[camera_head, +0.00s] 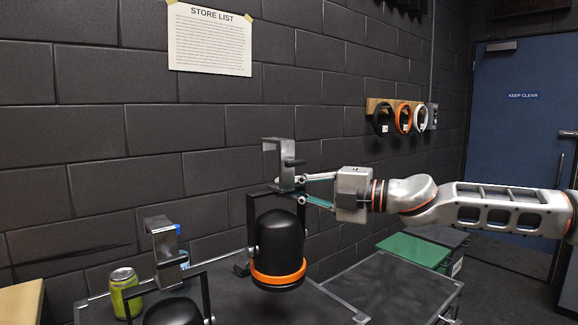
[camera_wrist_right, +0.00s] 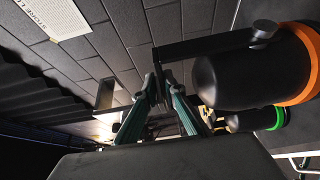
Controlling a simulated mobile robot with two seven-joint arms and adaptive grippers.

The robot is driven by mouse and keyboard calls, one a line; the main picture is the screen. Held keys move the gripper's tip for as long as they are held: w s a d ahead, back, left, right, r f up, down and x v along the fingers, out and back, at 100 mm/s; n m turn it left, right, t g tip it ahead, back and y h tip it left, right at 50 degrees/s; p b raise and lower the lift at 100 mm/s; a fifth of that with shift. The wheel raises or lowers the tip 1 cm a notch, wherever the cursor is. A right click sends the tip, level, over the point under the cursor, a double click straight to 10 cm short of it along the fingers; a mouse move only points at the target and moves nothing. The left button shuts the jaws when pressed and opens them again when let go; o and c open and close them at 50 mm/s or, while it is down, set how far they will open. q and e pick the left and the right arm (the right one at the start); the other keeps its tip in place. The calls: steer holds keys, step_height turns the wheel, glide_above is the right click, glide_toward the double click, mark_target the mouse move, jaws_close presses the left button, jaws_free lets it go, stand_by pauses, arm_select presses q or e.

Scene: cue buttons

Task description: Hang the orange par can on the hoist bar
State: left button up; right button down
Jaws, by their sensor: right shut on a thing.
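The orange par can (camera_head: 279,235) is a black can with an orange ring at its lower end, a black yoke and a grey hook clamp (camera_head: 283,160) on top. My right gripper (camera_head: 301,189) comes from the right and is shut on it near the top of the yoke, below the hook. The can hangs upright, ring down, in front of the dark case top. In the right wrist view the can (camera_wrist_right: 245,75) is at the right, beside the fingers (camera_wrist_right: 160,85). I cannot make out the hoist bar in either view. My left gripper is not in view.
Another black par can (camera_head: 172,312) with a grey clamp (camera_head: 163,245) is at lower left; a green-ringed can (camera_wrist_right: 278,118) shows in the wrist view. A green drink can (camera_head: 125,292) stands beside it. Dark cases (camera_head: 390,285) lie right. A brick wall (camera_head: 95,150) stands behind.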

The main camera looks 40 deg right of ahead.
mark_target(297, 225)
step_height(297, 225, down, 3)
steer(key=shift+a+r+p, duration=0.1)
steer(key=shift+r+p, duration=0.05)
steer(key=shift+p, duration=0.15)
steer(key=shift+f+p, duration=0.75)
steer(key=shift+p, duration=0.45)
step_height(297, 225, down, 2)
steer(key=shift+f, duration=1)
step_height(297, 225, down, 3)
steer(key=shift+r, duration=0.1)
steer(key=shift+f, duration=0.2)
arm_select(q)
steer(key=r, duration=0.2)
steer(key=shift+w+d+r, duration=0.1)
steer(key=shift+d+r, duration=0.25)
arm_select(e)
steer(key=shift+r, duration=0.1)
